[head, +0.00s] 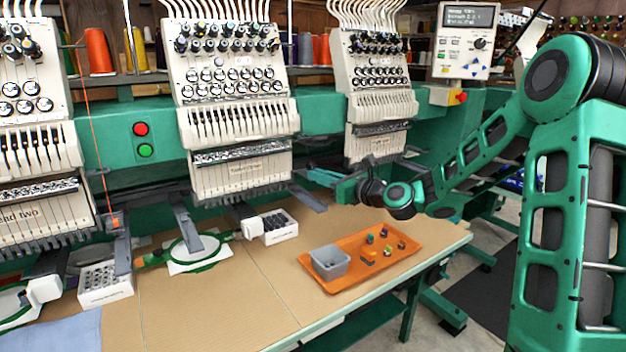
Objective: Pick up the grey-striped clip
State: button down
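An orange tray (345,284) lies on the tan table. Several small coloured pieces sit in its middle and right part, among them a dark-and-teal piece (370,239), a teal piece (384,231), a green piece (388,251) and an orange piece (368,258). They are too small for me to tell which one is the grey-striped clip. My gripper (325,177) is above and behind the tray, pointing left, in front of the right embroidery head. It is clear of the tray pieces. Its fingers are too small and dark to show whether they are open or shut.
A grey bin (329,263) stands at the tray's left end. The embroidery heads (235,120) hang over the table's back edge. A green hoop (195,250) and white boxes (278,227) lie left of the tray.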

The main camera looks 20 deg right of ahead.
jog(key=shift+r, duration=0.1)
dwell(0.3)
jog(key=s+a+r, duration=0.5)
jog(key=a+r, duration=0.5)
jog(key=shift+a+r, duration=0.25)
jog(key=shift+r, duration=0.15)
